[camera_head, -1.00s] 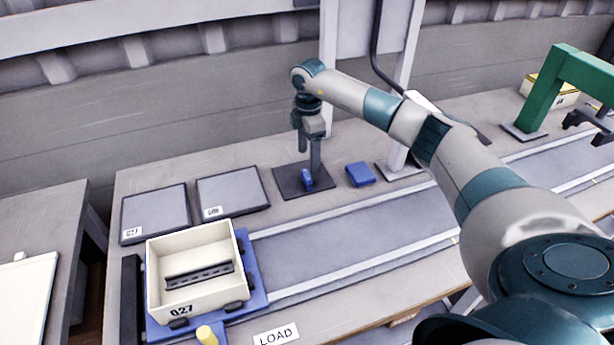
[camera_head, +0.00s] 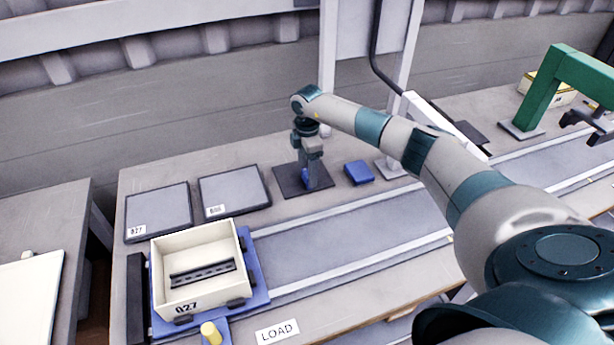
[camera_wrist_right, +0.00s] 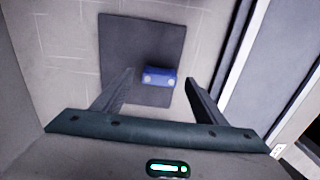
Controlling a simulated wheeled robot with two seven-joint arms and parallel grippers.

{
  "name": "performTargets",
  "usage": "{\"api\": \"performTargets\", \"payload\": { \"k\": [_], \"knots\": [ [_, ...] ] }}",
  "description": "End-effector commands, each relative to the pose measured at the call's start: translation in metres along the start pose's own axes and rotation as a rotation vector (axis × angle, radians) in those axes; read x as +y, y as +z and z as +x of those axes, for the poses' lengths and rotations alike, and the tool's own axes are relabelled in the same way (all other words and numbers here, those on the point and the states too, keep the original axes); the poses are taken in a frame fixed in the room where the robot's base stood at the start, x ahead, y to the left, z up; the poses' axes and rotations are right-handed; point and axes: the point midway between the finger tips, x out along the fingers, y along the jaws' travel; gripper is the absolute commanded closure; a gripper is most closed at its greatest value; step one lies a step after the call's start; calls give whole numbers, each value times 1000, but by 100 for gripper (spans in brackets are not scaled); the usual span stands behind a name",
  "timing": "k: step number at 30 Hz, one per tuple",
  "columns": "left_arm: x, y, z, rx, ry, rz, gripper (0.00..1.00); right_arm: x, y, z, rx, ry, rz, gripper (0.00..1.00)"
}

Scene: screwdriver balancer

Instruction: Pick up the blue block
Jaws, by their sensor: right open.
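A small blue block (camera_head: 305,177) with two pale dots on one face, seen in the right wrist view (camera_wrist_right: 158,77), is on a dark square mat (camera_head: 290,182). The mat also shows in the wrist view (camera_wrist_right: 140,40). My right gripper (camera_head: 312,186) points straight down over the mat, low at the block. In the wrist view its fingers are open, one on either side of the block with gaps. A finger partly hides the block in the head view. I cannot tell whether anything touches. My left gripper is not in view.
Two grey pads (camera_head: 235,191) and a cream bin (camera_head: 196,245) are to the left. A grey track (camera_head: 345,232) runs in front. A green arch (camera_head: 545,85) stands far right.

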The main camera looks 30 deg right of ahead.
Motion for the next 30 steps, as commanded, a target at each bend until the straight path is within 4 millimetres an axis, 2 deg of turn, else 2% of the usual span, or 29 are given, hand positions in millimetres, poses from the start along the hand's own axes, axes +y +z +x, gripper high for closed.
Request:
{"api": "performTargets", "payload": {
  "k": [2,6,9,23,29,30],
  "knots": [
    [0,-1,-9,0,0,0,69,0,-1,7,-2,-3,0,34],
    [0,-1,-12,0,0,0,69,0,-1,24,-1,-2,0,34],
    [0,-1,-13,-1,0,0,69,1,0,28,-1,-1,-1,34],
    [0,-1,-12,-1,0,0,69,1,0,29,-1,0,-1,34],
    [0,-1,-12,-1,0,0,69,1,0,29,-1,0,-1,82],
    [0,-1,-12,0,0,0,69,1,0,29,-1,0,0,84]
  ]
}}
